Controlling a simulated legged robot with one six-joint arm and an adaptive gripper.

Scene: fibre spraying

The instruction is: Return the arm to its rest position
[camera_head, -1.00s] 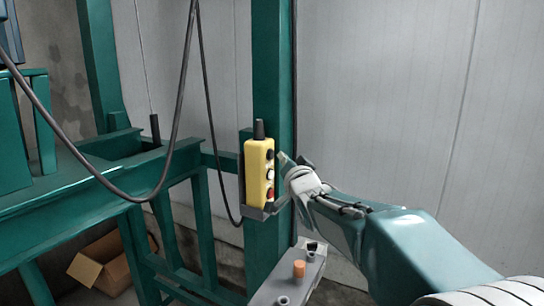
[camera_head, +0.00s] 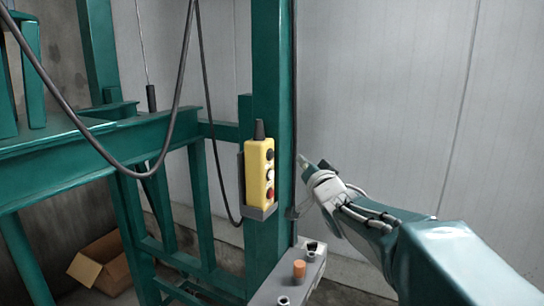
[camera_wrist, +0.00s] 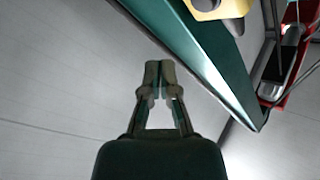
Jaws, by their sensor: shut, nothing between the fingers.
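My gripper (camera_head: 318,172) is at the right of the green post in the head view, a little apart from the yellow pendant. My arm reaches in from the lower right. In the wrist view my gripper (camera_wrist: 159,75) is shut, its fingertips together with nothing between them. The yellow control pendant (camera_head: 259,175) sits upright in its holder on the green post, with black, white and red buttons. Part of the yellow pendant (camera_wrist: 210,8) also shows at the top of the wrist view.
The green post (camera_head: 272,80) stands beside my gripper. A grey box (camera_head: 290,285) with an orange cap is below. A green frame (camera_head: 90,150) with a hanging cable fills the left. A cardboard box (camera_head: 100,265) lies on the floor. The pale wall (camera_head: 400,90) lies behind my arm.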

